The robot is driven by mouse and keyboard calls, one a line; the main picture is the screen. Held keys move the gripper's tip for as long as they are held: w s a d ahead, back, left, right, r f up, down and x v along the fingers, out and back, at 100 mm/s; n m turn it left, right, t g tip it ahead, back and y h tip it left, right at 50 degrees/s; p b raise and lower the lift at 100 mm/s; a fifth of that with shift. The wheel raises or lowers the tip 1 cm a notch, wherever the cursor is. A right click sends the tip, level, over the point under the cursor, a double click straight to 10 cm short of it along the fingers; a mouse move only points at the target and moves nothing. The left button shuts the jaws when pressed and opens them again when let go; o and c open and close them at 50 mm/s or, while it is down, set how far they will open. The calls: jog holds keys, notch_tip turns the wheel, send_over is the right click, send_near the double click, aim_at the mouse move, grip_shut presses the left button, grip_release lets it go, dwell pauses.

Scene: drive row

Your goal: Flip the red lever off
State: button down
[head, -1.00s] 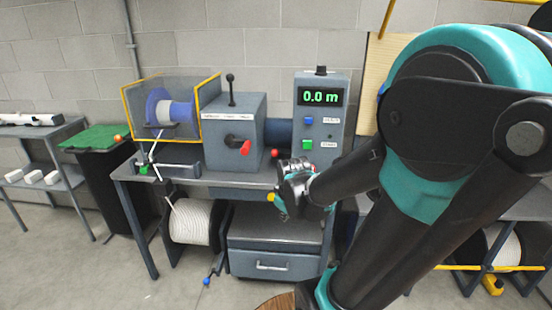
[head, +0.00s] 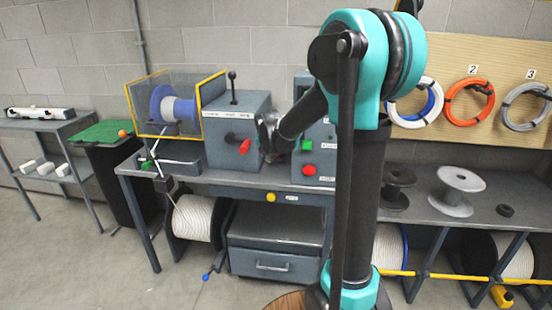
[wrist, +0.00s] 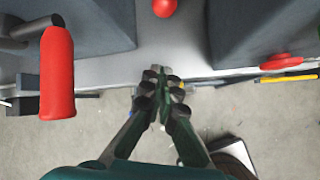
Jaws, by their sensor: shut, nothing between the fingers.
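The red lever (head: 245,146) sticks out from the front of the grey box (head: 222,156) on the bench. In the wrist view its red grip (wrist: 57,78) is at the left, joined to a dark shaft. My gripper (head: 264,137) is just right of the lever in the head view. In the wrist view the gripper fingertips (wrist: 163,74) are together and empty, with a visible gap between them and the red grip.
A red ball knob (wrist: 164,7) lies beyond the fingertips. A red button (head: 308,170) and a green button (head: 307,145) are on the control panel to the right. A black lever (head: 232,86) stands on the box. A caged blue spool (head: 163,102) is at left.

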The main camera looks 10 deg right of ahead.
jog(key=shift+w+n, duration=0.4)
jog(key=shift+w, duration=0.05)
jog(key=x, duration=1)
jog(key=shift+w+d+r, duration=0.25)
jog(key=shift+d+r, duration=0.05)
jog(key=shift+r, duration=0.2)
jog(key=shift+w+d+r, duration=0.2)
jog(key=shift+d+r, duration=0.1)
jog(key=shift+r, duration=0.25)
jog(key=shift+w+d+r, duration=0.15)
jog(key=shift+w+r, duration=0.1)
jog(key=shift+w+d+r, duration=0.15)
jog(key=shift+r, duration=0.2)
